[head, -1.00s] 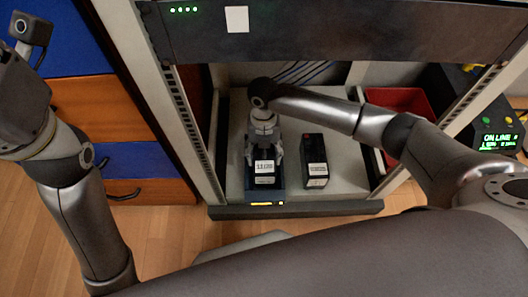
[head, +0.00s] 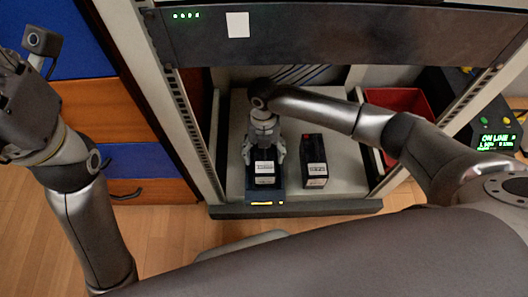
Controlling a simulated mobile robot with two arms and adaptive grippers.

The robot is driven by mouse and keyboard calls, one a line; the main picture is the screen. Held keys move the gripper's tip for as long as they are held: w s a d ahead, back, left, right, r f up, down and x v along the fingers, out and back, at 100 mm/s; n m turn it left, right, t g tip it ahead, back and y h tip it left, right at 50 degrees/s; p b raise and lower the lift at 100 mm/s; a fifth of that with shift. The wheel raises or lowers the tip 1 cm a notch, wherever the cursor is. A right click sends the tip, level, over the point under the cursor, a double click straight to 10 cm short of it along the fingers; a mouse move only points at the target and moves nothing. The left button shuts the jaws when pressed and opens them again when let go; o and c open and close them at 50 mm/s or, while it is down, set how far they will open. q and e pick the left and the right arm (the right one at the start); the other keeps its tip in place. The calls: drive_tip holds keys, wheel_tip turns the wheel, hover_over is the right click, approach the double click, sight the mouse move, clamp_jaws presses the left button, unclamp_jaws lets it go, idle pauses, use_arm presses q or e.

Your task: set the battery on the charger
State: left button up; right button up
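A black battery (head: 264,168) with a white label stands upright on the charger (head: 266,196), a dark blue base with a yellow light at its front, on the rack's bottom shelf. My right gripper (head: 264,154) is above and around the battery's top. Its fingers are spread to either side, apparently clear of the battery. The battery's underside is hidden in the charger. My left arm is at the left edge; its fingers do not show.
A second black battery (head: 314,163) with a white label stands on the shelf (head: 342,178) right of the charger. A red bin (head: 401,101) is at the back right. Rack posts (head: 178,110) flank the opening, and a dark rack unit (head: 330,38) spans above.

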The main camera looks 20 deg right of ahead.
drive_tip(key=shift+o, duration=0.2)
drive_tip(key=shift+s+f, duration=0.1)
drive_tip(key=shift+f, duration=0.05)
drive_tip(key=r, duration=0.4)
drive_tip(key=w+r, duration=0.1)
drive_tip(key=r, duration=0.7)
drive_tip(key=shift+w+d, duration=0.3)
drive_tip(key=shift+w, duration=0.1)
